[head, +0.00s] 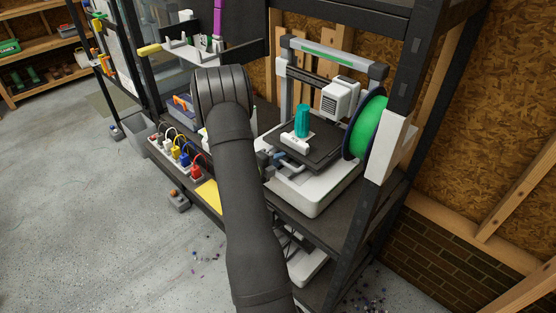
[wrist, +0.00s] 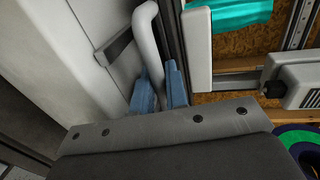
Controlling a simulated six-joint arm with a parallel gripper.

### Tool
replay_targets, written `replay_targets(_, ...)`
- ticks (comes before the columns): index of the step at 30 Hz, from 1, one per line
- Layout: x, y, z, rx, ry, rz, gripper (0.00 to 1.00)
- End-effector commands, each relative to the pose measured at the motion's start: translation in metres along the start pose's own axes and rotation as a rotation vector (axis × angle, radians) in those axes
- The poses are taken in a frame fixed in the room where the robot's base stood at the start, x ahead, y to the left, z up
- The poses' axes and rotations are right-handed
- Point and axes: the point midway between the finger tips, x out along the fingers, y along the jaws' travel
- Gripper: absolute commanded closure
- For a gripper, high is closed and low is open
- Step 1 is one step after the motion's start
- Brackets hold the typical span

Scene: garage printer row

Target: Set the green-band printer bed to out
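The green-band printer (head: 318,55) stands on the shelf, with a green strip on its top bar. Its dark bed (head: 326,154) carries a teal print (head: 302,121), which also shows in the wrist view (wrist: 240,14). The front of the white base (head: 305,203) is uncovered by the bed. A pale handle (head: 288,164) juts from the bed's front side. My gripper (head: 271,159) is at that handle. In the wrist view, the blue-grey fingers (wrist: 161,92) lie on both sides of the handle bar (wrist: 147,38), which fills the gap between them.
A green filament spool (head: 366,128) hangs at the printer's right, beside a dark rack post (head: 398,85). A power strip with coloured plugs (head: 178,155) lies left of my arm. The printer's white head (head: 340,100) is above the bed. Open floor lies in front.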

Motion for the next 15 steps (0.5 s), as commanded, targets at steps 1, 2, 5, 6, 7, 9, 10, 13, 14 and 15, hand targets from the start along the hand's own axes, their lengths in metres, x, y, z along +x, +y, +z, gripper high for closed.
replay_targets(1, 0.0, 0.0, 0.0, 0.0, 0.0, 0.0, 0.98)
replay_targets(2, 0.0, 0.0, 0.0, 0.0, 0.0, 0.0, 1.0)
replay_targets(5, 0.0, 0.0, 0.0, 0.0, 0.0, 0.0, 1.0)
replay_targets(6, 0.0, 0.0, 0.0, 0.0, 0.0, 0.0, 1.0)
replay_targets(7, -0.001, 0.0, 0.0, 0.0, 0.0, 0.0, 1.0)
replay_targets(9, -0.004, 0.001, 0.001, -0.001, -0.001, 0.0, 1.0)
replay_targets(10, -0.008, 0.002, 0.001, -0.001, -0.002, 0.001, 1.0)
replay_targets(13, -0.027, 0.006, 0.002, -0.002, -0.005, 0.002, 1.0)
replay_targets(14, -0.034, 0.007, 0.002, -0.002, -0.004, 0.002, 1.0)
replay_targets(15, -0.042, 0.009, 0.002, -0.002, -0.004, 0.001, 1.0)
